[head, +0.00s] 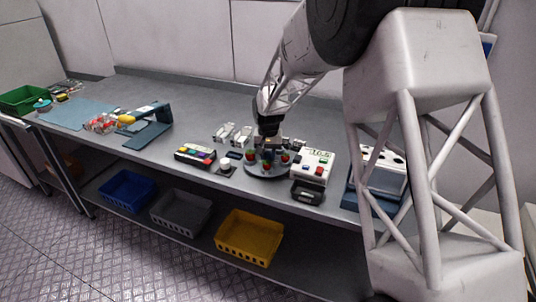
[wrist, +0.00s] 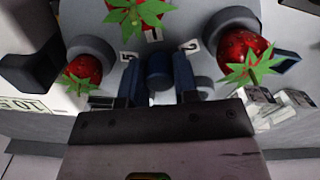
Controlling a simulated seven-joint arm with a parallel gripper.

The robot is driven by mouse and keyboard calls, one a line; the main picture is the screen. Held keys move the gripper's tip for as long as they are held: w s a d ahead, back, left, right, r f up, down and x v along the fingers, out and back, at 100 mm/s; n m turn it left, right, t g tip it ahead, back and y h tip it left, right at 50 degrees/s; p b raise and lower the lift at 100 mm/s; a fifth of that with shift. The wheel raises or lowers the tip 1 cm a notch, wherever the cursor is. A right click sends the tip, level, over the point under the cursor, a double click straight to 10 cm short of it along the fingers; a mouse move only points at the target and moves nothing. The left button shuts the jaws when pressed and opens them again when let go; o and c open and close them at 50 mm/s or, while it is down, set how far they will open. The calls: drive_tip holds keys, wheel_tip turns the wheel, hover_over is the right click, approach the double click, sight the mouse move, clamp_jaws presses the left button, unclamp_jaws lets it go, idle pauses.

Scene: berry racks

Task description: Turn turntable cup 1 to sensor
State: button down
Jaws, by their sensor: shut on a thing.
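The round grey turntable (head: 256,173) stands near the front of the bench and carries several cups with red strawberries. In the wrist view, the strawberry by label 1 (wrist: 140,12) is at the top centre. The strawberry by label 2 (wrist: 243,52) sits in a grey cup (wrist: 213,25) at the right, and another by label 5 (wrist: 83,72) is at the left. My gripper (wrist: 158,88) is shut on the blue centre knob (wrist: 159,70); it also shows above the turntable in the head view (head: 268,139). I cannot tell for sure which part is the sensor.
A white box with red buttons (head: 312,164) and a small black tray (head: 307,192) stand right of the turntable. Left are a coloured-button panel (head: 195,153) and clear containers (head: 232,134). A dark block (wrist: 30,70) lies close at the left in the wrist view.

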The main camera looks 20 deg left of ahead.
drive_tip(key=shift+n, duration=3.8)
drive_tip(key=shift+r+n, duration=0.1)
drive_tip(key=shift+n, duration=3.2)
drive_tip(key=c, duration=0.9)
unclamp_jaws()
drive_tip(key=shift+o, duration=0.2)
drive_tip(key=shift+r, duration=0.1)
